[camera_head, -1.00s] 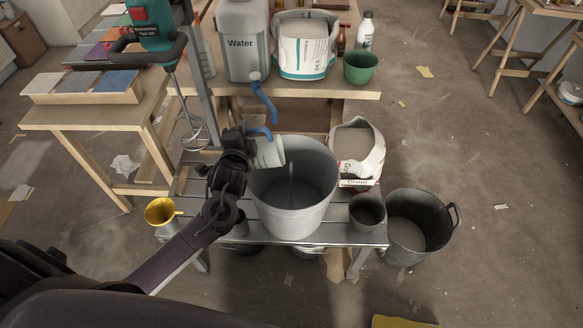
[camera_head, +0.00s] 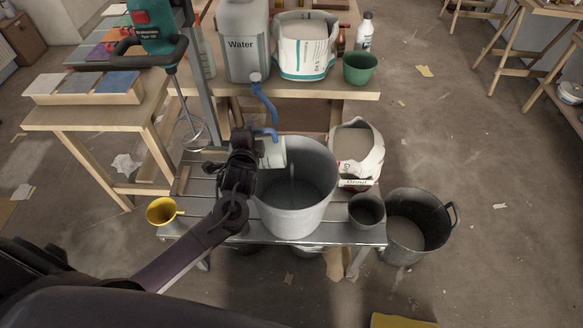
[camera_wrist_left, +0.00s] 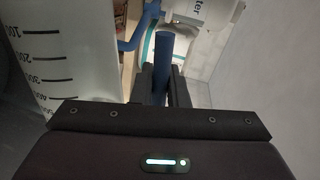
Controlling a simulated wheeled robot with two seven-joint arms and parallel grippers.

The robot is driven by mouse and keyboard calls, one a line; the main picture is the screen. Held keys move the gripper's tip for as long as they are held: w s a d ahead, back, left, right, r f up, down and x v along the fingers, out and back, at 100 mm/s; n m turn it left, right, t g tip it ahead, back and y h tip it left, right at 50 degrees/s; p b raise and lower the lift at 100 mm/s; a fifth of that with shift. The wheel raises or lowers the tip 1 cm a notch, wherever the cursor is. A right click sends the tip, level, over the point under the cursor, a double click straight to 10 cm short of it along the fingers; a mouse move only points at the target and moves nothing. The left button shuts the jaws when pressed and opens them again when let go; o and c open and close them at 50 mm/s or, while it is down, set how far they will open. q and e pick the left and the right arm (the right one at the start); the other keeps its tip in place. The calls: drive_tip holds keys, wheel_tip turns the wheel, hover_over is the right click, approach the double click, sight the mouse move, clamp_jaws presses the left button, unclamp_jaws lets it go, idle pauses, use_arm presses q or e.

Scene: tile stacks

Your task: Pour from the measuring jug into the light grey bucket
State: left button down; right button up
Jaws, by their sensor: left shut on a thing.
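The measuring jug (camera_head: 273,153) is a whitish translucent vessel with a blue handle, held tilted over the back left part of the light grey bucket (camera_head: 293,222). In the left wrist view the jug (camera_wrist_left: 50,55) fills the left side, with black scale marks. My left gripper (camera_head: 258,148) is shut on the jug's blue handle (camera_wrist_left: 162,70), which stands between its fingers. A thin upright streak shows inside the bucket below the jug; I cannot tell surely whether it is liquid. The jug's mouth and contents are hidden. My right gripper is out of view.
The bucket stands on a slatted metal bench (camera_head: 330,235). Near it are a grout bag (camera_head: 357,145), a small dark pot (camera_head: 367,211), a yellow cup (camera_head: 161,211) and a mixer (camera_head: 152,25). A water canister (camera_head: 243,45) with a blue tap stands behind. A black tub (camera_head: 405,235) is at the right.

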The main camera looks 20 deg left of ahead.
use_arm(q)
drive_tip(key=shift+w+d+r+p, duration=0.15)
drive_tip(key=shift+d+r+p, duration=0.25)
drive_tip(key=shift+p, duration=0.2)
